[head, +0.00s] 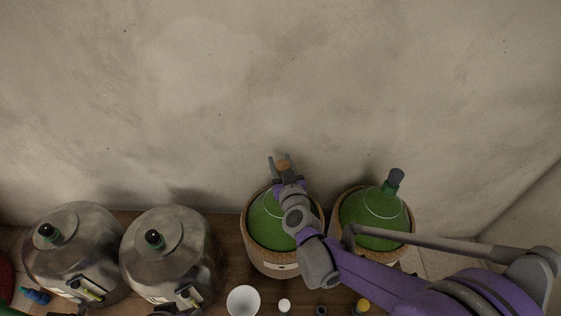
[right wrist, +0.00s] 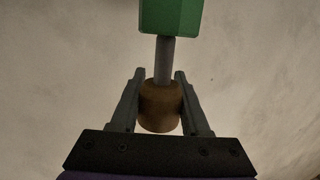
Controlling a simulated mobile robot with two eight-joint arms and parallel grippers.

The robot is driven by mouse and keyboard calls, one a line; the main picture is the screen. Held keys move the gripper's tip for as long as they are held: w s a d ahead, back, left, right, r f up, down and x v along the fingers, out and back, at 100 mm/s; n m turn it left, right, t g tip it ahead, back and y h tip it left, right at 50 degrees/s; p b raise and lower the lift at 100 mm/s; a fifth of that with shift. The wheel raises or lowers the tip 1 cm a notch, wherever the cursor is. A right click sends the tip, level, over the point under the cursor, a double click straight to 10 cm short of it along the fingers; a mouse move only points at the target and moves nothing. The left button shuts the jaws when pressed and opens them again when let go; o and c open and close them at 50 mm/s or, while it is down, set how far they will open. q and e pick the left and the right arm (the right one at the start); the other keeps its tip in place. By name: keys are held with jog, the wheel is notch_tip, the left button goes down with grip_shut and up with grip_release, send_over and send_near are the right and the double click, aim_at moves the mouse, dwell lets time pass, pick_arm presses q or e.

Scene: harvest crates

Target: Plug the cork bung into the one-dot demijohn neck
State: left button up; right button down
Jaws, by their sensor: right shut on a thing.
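My right gripper (head: 281,162) is shut on the brown cork bung (head: 284,166), which shows between its fingers. In the right wrist view the cork (right wrist: 159,105) sits between both fingers (right wrist: 157,100), with a grey rod and a green block (right wrist: 170,16) beyond it. I cannot tell what the green block belongs to. A green demijohn (head: 262,225) in a basket is below and partly behind my right arm; its neck is hidden. Its basket label (head: 281,267) has a small dark mark, too small to count dots. My left gripper is not in view.
A second green demijohn (head: 379,212) to the right has a dark grey stopper (head: 396,177). Two metal vessels (head: 72,250) (head: 165,255) stand left. A white bowl (head: 243,300) and small bottles (head: 363,305) are at the front. A plain wall (head: 200,90) is behind.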

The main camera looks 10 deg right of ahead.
jog(key=shift+f+b, duration=1)
jog(key=shift+f, duration=0.5)
jog(key=shift+c, duration=1.5)
grip_release()
jog(key=s+r+p, duration=0.1)
jog(key=s, duration=0.9)
jog(key=shift+s+d+r, duration=0.2)
jog(key=shift+s+r, duration=0.15)
jog(key=shift+s, duration=0.05)
